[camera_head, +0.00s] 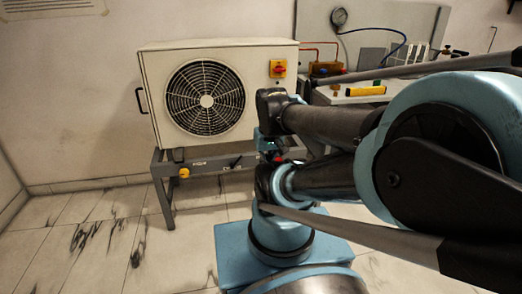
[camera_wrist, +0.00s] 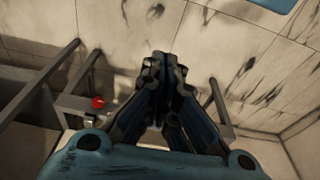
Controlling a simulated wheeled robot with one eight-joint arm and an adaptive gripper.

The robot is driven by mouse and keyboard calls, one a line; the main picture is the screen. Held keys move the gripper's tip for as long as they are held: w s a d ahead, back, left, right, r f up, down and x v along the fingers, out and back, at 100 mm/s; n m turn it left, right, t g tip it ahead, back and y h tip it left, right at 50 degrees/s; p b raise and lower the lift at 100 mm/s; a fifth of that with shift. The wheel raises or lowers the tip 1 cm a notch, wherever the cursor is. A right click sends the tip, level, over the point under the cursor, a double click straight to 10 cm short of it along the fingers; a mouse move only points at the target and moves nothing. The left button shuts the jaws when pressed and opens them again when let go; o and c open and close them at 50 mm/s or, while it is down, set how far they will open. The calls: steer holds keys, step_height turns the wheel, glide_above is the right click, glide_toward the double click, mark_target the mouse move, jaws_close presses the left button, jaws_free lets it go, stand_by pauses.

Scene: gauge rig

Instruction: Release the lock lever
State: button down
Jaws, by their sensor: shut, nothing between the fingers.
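A small red ball knob (camera_wrist: 98,102) sits on a bracket at the grey stand's frame, left of my gripper in the wrist view. It looks like the end of the lock lever; the lever's arm is hard to make out. A small red spot (camera_head: 278,155) also shows beside my arm in the head view. My gripper (camera_wrist: 165,62) is shut and empty, with its fingertips together. It is apart from the red knob in the wrist view. In the head view my arm covers much of the stand's right part, and the fingertips cannot be made out clearly.
A yellow knob (camera_head: 184,173) is on the stand's front. A bench with a gauge (camera_head: 339,17) and hoses stands behind right. The tiled floor at left is clear.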

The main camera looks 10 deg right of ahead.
steer(key=shift+w+d, duration=0.15)
steer(key=shift+w, duration=0.15)
steer(key=w+r+m, duration=0.2)
steer(key=w+m, duration=0.2)
steer(key=w, duration=0.7)
steer(key=w+r+m, duration=0.3)
steer(key=w+m, duration=0.1)
steer(key=w, duration=0.7)
steer(key=w+d+f+m+y, duration=0.1)
steer(key=w+f+m, duration=0.3)
steer(key=w+f, duration=0.5)
steer(key=w+d+f+m+g, duration=0.1)
steer(key=w+f+m, duration=0.3)
steer(key=w+f, duration=0.5)
steer(key=w+d, duration=0.1)
steer(key=w, duration=0.3)
steer(key=shift+w+g+y, duration=0.2)
steer(key=shift+g+y, duration=0.1)
steer(key=shift+y, duration=0.1)
steer(key=shift+a, duration=0.1)
